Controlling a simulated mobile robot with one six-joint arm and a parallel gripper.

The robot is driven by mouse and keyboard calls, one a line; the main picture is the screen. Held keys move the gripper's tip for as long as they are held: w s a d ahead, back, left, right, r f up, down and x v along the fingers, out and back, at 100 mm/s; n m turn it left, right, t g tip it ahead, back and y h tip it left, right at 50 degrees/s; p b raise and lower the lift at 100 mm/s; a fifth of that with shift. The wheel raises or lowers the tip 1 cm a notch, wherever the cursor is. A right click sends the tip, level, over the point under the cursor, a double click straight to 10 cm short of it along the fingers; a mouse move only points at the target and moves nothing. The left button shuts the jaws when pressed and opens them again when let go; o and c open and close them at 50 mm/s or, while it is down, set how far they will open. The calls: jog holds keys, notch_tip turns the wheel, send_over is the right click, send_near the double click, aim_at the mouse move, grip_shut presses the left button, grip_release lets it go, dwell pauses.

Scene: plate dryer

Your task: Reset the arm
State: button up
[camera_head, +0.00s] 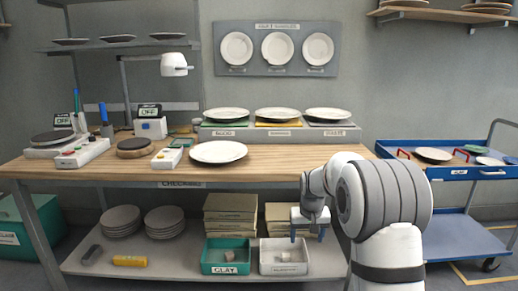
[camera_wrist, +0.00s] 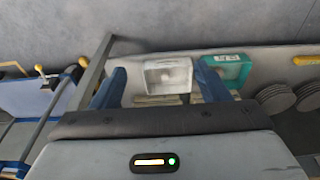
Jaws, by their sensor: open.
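My arm reaches down in front of the wooden workbench (camera_head: 258,164). My gripper (camera_head: 308,237) hangs over the grey shelf below the bench, near the white bin. Its two blue fingers are spread apart with nothing between them. In the wrist view my gripper (camera_wrist: 160,84) also shows open and empty. Beyond its fingers lie the white bin (camera_wrist: 168,64) and the teal bin (camera_wrist: 236,68). My arm covers part of the bench's right end in the head view.
A white plate (camera_head: 218,152) lies on the bench. Three plates rest on labelled stands behind it. The lower shelf (camera_head: 180,262) holds stacked plates (camera_head: 165,222), boxes (camera_head: 230,214), a teal bin (camera_head: 226,256) and a white bin (camera_head: 284,258). A blue cart (camera_head: 452,171) stands right of my arm.

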jog(key=s+r+p, duration=0.9)
jog(key=s+r, duration=0.9)
jog(key=r, duration=0.2)
jog(key=s+r+p, duration=0.3)
jog(key=s+p, duration=0.1)
jog(key=s, duration=0.4)
jog(key=s+r+p, duration=0.3)
jog(key=s+p, duration=0.1)
jog(key=s, duration=0.5)
jog(key=shift+r+t, duration=0.15)
jog(key=shift+t, duration=0.15)
jog(key=shift+c, duration=0.2)
